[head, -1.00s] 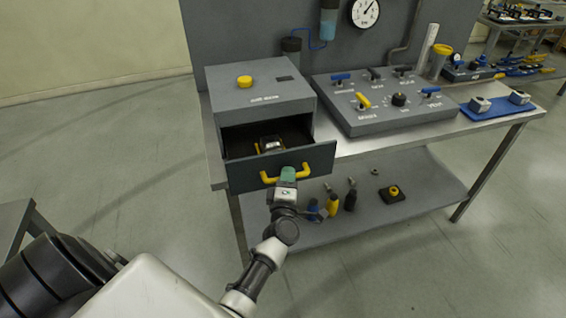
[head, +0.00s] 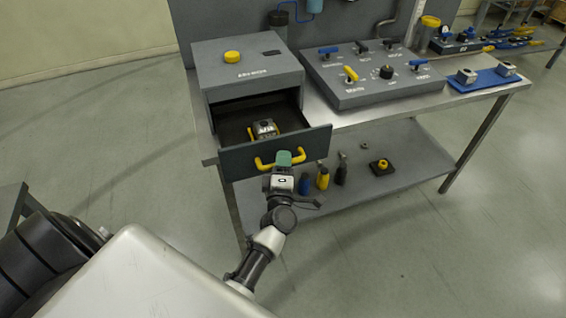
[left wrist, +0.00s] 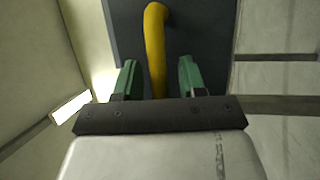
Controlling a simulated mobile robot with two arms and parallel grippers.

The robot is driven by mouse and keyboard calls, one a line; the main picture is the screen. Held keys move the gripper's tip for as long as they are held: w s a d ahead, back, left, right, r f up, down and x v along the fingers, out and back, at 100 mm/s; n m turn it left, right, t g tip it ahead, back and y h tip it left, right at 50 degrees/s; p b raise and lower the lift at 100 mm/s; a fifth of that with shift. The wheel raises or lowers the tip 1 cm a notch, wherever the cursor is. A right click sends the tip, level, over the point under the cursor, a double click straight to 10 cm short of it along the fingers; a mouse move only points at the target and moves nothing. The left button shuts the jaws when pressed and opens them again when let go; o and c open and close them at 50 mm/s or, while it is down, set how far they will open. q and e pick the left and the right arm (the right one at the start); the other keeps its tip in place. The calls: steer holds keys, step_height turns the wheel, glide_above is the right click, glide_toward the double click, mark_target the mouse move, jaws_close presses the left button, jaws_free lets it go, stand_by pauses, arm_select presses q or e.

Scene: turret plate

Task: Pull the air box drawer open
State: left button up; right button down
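The air box (head: 245,68) is a grey cabinet at the left end of the bench, with a yellow button on top. Its drawer (head: 312,146) stands well out, with the inside showing. A yellow bar handle (head: 262,164) is on the drawer front. My left gripper (head: 284,158) is at the handle. In the left wrist view, the yellow handle (left wrist: 155,50) runs between the green fingers of my left gripper (left wrist: 158,78), with a gap on each side, so the fingers are open astride it. My right gripper is not in view.
A grey block with yellow parts (head: 265,128) lies in the drawer. A valve panel (head: 378,85) and a blue mat (head: 484,82) are on the bench to the right. Tools (head: 322,178) stand on the lower shelf. The floor in front is clear.

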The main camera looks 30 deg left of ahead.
arm_select(q)
steer(key=v, duration=1)
steer(key=shift+s+d, duration=0.2)
steer(key=shift+s, duration=0.15)
steer(key=shift+f, duration=0.1)
steer(key=s+d+f+m+g+h, duration=0.1)
steer(key=d+f+m+h, duration=0.2)
steer(key=f+m, duration=0.3)
steer(key=s+d+f+m+g+h, duration=0.1)
steer(key=d+f+m+h, duration=0.2)
steer(key=f, duration=0.6)
steer(key=s+d+f+m+g+h+b, duration=0.1)
steer(key=s+f+m+g+h, duration=0.15)
steer(key=s+f+m, duration=0.4)
steer(key=s+f+m+g+h, duration=0.1)
steer(key=s+f+g+h, duration=0.2)
steer(key=f, duration=0.6)
steer(key=s+a+f+m+g, duration=0.2)
steer(key=s+f+g, duration=0.1)
steer(key=s, duration=0.5)
steer(key=s+a+f+m+g+y, duration=0.1)
steer(key=s+a+f+m+g, duration=0.1)
steer(key=s+f, duration=0.4)
steer(key=s+a+f+m+g+y, duration=0.1)
steer(key=s+f+m+g, duration=0.3)
steer(key=s, duration=0.6)
steer(key=shift+s+a+f+b, duration=0.15)
steer(key=shift+s+a+b, duration=0.15)
steer(key=shift+a, duration=0.6)
